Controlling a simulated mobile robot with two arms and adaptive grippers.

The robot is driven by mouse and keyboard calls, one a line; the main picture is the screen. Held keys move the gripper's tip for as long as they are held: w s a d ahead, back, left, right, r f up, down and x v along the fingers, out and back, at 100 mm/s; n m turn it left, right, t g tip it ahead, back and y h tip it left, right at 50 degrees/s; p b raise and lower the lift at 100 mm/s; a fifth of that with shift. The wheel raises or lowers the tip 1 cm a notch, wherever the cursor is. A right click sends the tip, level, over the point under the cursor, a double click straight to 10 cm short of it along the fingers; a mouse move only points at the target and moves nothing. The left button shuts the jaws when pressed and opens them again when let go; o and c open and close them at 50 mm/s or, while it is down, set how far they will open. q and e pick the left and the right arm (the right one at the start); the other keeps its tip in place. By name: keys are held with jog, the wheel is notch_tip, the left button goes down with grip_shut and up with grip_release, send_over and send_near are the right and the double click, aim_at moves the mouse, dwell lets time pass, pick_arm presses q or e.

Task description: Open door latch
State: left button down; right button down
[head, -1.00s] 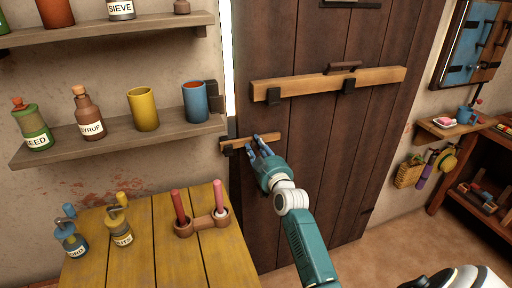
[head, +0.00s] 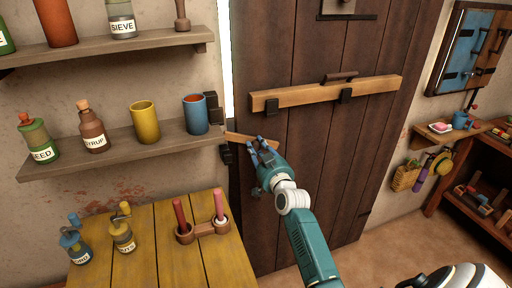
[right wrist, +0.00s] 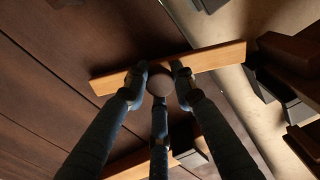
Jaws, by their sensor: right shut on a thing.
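The dark plank door (head: 315,150) stands at the centre of the head view. Its small wooden latch bar (head: 238,138) lies near the left edge, tilted with its left end raised above a dark bracket (head: 226,153). My right gripper (head: 262,147) is at the latch, its fingers shut around the round dark knob (right wrist: 160,82). The right wrist view also shows the pale latch bar (right wrist: 215,58) crossing behind the fingertips. The fingers hide part of the bar. My left gripper is not in view.
A larger wooden bar (head: 315,92) lies across the door in dark brackets, above my gripper. A shelf (head: 150,150) with cups and bottles ends close to the latch on the left. A yellow table (head: 165,255) stands below it. Floor shows at the right.

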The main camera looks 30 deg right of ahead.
jog(key=shift+d+r+m+p, duration=0.3)
jog(key=shift+r+m+p, duration=0.15)
jog(key=shift+r+m, duration=0.35)
jog(key=c, duration=1.4)
grip_release()
jog(key=shift+s+f, duration=0.1)
jog(key=shift+s, duration=0.2)
jog(key=v, duration=1.1)
jog(key=shift+s, duration=0.25)
jog(key=shift+a, duration=0.15)
